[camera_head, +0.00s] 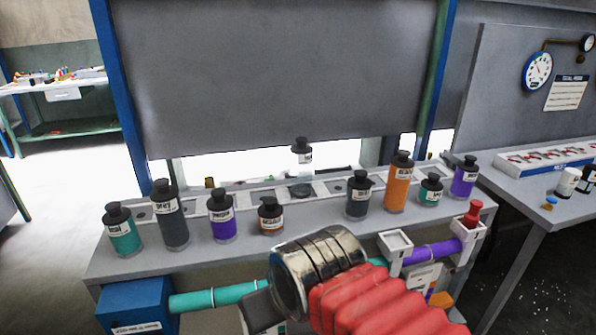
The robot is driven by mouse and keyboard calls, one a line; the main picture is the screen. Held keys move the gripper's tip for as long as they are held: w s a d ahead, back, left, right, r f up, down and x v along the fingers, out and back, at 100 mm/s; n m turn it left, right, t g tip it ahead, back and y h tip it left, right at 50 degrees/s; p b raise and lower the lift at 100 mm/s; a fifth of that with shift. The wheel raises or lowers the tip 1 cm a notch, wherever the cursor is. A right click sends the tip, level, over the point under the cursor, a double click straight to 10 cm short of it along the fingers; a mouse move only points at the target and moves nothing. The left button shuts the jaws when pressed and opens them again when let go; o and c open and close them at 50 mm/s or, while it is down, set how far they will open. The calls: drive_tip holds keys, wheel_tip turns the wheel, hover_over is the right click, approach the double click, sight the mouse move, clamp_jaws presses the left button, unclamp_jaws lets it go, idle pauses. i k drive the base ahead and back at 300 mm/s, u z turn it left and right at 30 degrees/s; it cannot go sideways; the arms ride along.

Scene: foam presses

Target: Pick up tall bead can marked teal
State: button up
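Two bead cans have teal bodies and black lids. The taller teal can (124,236) stands upright at the left end of the grey bench, with a white label. The shorter teal can (430,192) stands upright on the right side, between an orange can and a purple can. My gripper (262,311) shows only as a dark part beyond the metal wrist at the bottom centre, in front of the bench and apart from every can. Its fingertips are not clearly seen, so I cannot tell if it is open or shut.
A tall dark grey can (172,225) stands close right of the left teal can, then a purple can (222,222) and a short copper can (270,219). A teal pipe (215,297) runs below the bench front beside a blue box (146,303). A grey panel hangs behind.

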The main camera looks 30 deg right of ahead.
sight(300, 154)
drive_tip(key=u, duration=0.05)
drive_tip(key=i, duration=0.95)
